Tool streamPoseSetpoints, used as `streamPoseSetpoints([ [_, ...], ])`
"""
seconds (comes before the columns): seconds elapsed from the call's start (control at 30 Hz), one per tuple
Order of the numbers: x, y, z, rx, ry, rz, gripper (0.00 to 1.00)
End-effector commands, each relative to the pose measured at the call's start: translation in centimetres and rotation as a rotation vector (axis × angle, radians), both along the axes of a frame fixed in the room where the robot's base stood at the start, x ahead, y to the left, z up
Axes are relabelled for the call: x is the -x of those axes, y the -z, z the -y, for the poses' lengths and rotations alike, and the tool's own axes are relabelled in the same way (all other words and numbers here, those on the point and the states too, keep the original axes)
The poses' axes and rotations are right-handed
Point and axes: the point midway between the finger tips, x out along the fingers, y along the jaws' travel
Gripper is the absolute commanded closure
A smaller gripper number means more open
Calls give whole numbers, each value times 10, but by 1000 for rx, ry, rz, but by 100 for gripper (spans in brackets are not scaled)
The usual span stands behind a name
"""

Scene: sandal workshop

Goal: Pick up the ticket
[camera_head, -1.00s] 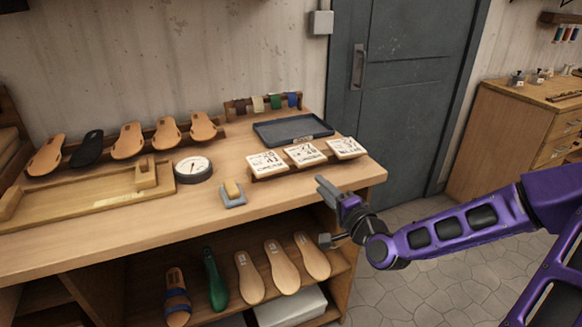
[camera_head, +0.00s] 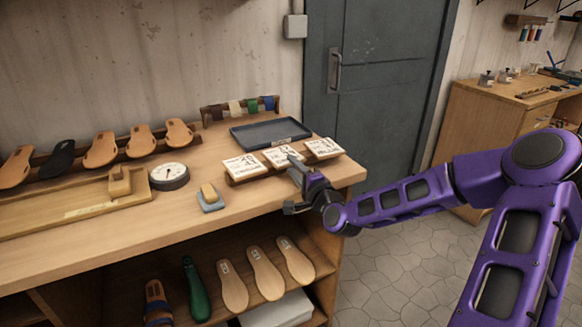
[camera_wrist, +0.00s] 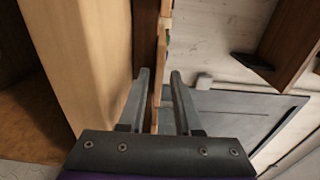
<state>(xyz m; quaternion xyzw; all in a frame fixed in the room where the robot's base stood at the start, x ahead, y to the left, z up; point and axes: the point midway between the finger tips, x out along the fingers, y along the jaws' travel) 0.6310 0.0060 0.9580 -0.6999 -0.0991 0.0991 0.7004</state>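Three white tickets with dark markings lean in a row on a wooden holder (camera_head: 236,180) at the front right of the bench: a left one (camera_head: 241,166), a middle one (camera_head: 279,157) and a right one (camera_head: 323,148). My gripper (camera_head: 290,185) is at the holder's front, its upper finger overlapping the middle ticket's lower right part. In the wrist view my gripper (camera_wrist: 159,74) is open, with a thin wood-coloured edge (camera_wrist: 158,95) between its fingers and gaps on both sides. I cannot tell whether this edge is a ticket or the holder.
A dark tray (camera_head: 270,132) lies behind the tickets. Several sandals line the back of the bench (camera_head: 225,217). Floor is free at right.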

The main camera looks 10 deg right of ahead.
Motion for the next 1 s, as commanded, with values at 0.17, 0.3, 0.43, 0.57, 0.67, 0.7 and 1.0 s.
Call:
streamPoseSetpoints([
  [0.17,-7,0,-2,1,-1,0,68],
  [0.3,-7,0,-2,1,-1,-1,68],
  [0.43,-7,0,-2,1,-1,-1,68],
  [0.57,-7,0,-2,1,-1,0,80],
  [0.67,-7,0,-2,1,-1,0,89],
  [0.7,-7,0,-2,1,-1,0,93],
  [1.0,-7,0,-2,1,-1,0,100],
])
